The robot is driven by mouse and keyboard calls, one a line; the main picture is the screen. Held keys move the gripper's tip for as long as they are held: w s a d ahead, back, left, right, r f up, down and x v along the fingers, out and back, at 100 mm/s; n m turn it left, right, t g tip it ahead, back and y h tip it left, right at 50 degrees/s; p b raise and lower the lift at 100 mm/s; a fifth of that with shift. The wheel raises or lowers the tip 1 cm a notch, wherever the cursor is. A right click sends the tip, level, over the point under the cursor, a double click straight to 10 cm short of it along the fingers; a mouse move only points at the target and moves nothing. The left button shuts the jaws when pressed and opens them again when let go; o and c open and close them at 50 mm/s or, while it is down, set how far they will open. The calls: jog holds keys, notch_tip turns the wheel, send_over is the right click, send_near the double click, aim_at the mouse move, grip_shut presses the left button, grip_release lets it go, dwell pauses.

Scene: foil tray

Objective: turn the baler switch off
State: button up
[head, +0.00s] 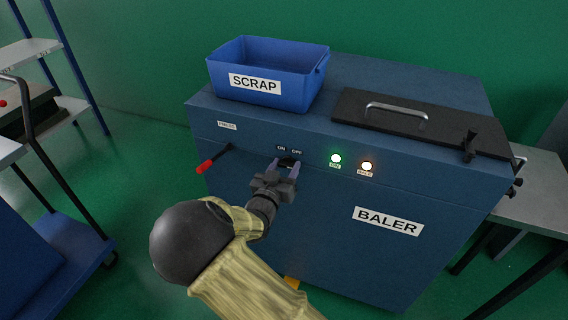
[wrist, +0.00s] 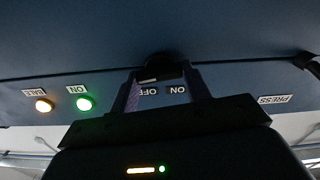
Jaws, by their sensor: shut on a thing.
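The baler switch (head: 289,160) is a dark knob on the front of the blue baler (head: 340,240), just under the ON and OFF labels. My gripper (head: 284,166) reaches it from the front, with its two fingers on either side of the knob, shut on it. In the wrist view, which is upside down, the dark switch (wrist: 162,67) shows between the fingertips of my gripper (wrist: 161,80). The fingers partly hide the knob, and I cannot tell clearly which way it points. The green ON light (head: 336,158) is lit.
The amber BALE light (head: 367,166) is also lit. A red-tipped lever (head: 207,165) sticks out left of the switch, near the PRESS label. A blue SCRAP bin (head: 306,92) and a black lid with a handle (head: 420,121) are on top of the baler.

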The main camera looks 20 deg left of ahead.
jog(key=n+p, duration=0.5)
jog(key=shift+r, duration=0.2)
jog(key=n+p, duration=0.2)
jog(key=n, duration=0.1)
jog(key=n+p, duration=0.1)
jog(key=n, duration=0.1)
jog(key=shift+a+f+p, duration=0.15)
jog(key=shift+f+p, duration=0.1)
jog(key=shift+p, duration=0.15)
jog(key=shift+n, duration=0.3)
jog(key=o, duration=1)
jog(key=s+a, duration=0.1)
jog(key=s, duration=1.6)
jog(key=shift+s+a, duration=0.15)
jog(key=shift+s, duration=0.05)
